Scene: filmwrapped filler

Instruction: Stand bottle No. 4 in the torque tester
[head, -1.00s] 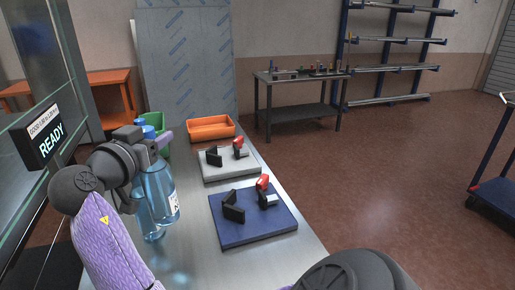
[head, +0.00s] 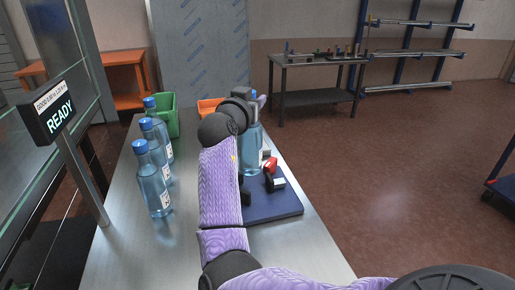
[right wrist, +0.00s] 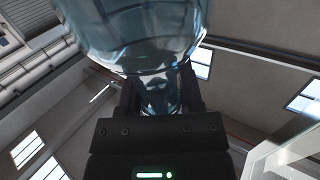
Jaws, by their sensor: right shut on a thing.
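My right gripper (head: 254,103) is shut on the neck of a clear blue bottle (head: 253,150) and holds it roughly upright. In the right wrist view the bottle (right wrist: 145,30) sits between the two fingers. Its number is not readable. The bottle hangs over or beside the blue fixture plate (head: 280,207), which carries a red clamp lever (head: 270,164) and black jaws, partly hidden by my arm. I cannot tell whether its base touches anything. Which fixture is the torque tester is not marked. My left gripper is not in view.
Several blue-capped bottles (head: 153,185) stand in a row on the left of the metal bench (head: 125,250). A green bin (head: 166,115) and an orange tray (head: 209,106) are behind. A READY display (head: 55,112) stands at the left edge. My arm hides the grey fixture.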

